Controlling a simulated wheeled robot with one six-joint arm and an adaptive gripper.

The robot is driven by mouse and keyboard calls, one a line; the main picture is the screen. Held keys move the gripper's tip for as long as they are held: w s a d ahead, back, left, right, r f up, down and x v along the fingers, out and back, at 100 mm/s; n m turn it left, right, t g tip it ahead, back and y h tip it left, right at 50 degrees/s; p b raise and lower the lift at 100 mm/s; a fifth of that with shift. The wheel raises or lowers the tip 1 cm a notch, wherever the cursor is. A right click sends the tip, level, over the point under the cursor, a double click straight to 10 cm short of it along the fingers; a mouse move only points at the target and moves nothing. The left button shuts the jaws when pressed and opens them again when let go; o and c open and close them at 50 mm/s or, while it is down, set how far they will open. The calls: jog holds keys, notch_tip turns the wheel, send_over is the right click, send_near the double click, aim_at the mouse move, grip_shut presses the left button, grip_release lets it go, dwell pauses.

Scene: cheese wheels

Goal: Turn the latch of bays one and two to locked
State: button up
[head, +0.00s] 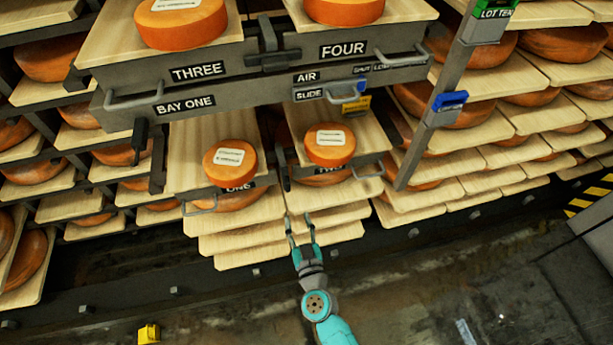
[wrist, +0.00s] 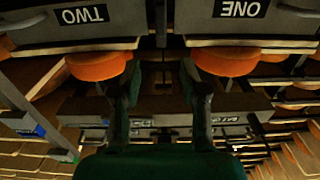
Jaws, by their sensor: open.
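Bay ONE (head: 240,187) and bay TWO (head: 327,171) sit side by side low on the rack. A dark upright latch bar (head: 284,168) stands between them; how its lower end meets the fronts is too small to tell. In the wrist view the picture is upside down, with the TWO plate (wrist: 82,15) and ONE plate (wrist: 241,9) at the top and a dark bar (wrist: 161,22) between them. My gripper (head: 301,222) is open and empty, below and in front of the gap between the bays. Its fingers (wrist: 163,92) stand apart in the wrist view.
An orange cheese wheel (head: 230,160) rests on bay one's board and another (head: 330,146) on bay two's. Above hang the THREE (head: 198,71) and FOUR (head: 343,49) fronts with metal handles. A grey post (head: 438,105) stands at right.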

aim_at(288, 185)
jog(key=x, duration=1.3)
jog(key=shift+w+a+r, duration=0.1)
jog(key=shift+a+r, duration=0.05)
jog(key=shift+a, duration=0.05)
grip_shut()
